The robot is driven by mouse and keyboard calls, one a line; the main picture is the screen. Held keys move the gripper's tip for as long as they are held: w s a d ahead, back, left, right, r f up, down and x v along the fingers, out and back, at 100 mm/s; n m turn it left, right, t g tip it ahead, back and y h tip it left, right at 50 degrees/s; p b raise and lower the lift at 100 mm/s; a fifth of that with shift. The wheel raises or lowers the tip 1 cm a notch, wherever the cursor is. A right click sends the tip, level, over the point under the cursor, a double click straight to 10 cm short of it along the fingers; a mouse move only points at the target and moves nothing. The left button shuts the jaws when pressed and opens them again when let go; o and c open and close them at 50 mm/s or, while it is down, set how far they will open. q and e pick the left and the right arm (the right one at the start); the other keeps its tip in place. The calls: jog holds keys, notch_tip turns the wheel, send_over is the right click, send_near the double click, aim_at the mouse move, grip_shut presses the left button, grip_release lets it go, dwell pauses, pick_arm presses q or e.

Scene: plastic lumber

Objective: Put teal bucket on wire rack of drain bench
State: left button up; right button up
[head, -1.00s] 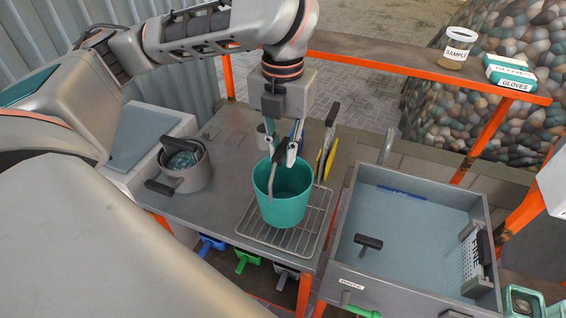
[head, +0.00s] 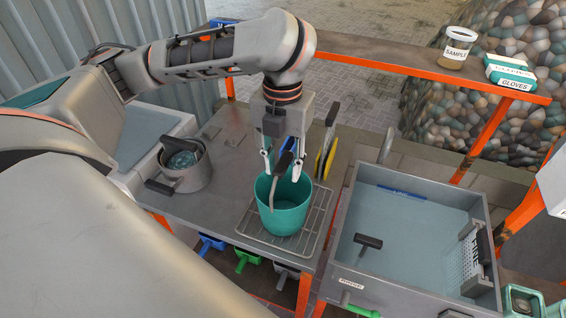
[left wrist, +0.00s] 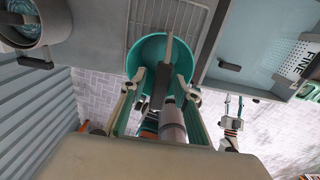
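The teal bucket (head: 284,218) is upright on the wire rack (head: 312,233) of the drain bench (head: 228,196). Its thin handle stands up, with a dark grip (head: 285,160). My left gripper (head: 282,169) is over the bucket, its fingers spread to either side of the grip and clear of it. The left wrist view shows the bucket (left wrist: 140,52) with the handle between the parted fingers (left wrist: 162,82), and the rack (left wrist: 172,14) beyond. My right gripper (left wrist: 234,103) shows in the left wrist view, empty with fingers apart, off the bench. It is outside the head view.
A grey pot (head: 185,172) stands on the bench's left. Yellow and dark-handled tools (head: 326,150) stand upright behind the rack. A large grey basin (head: 415,225) is at right. An orange-edged shelf (head: 410,62) crosses behind, carrying a sample jar (head: 458,48) and a glove box (head: 510,71).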

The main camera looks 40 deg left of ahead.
pick_arm(q)
jog(key=shift+r, duration=0.1)
notch_tip(320, 180, up, 12)
dwell(0.8)
jog(key=shift+s, duration=0.1)
dwell(0.5)
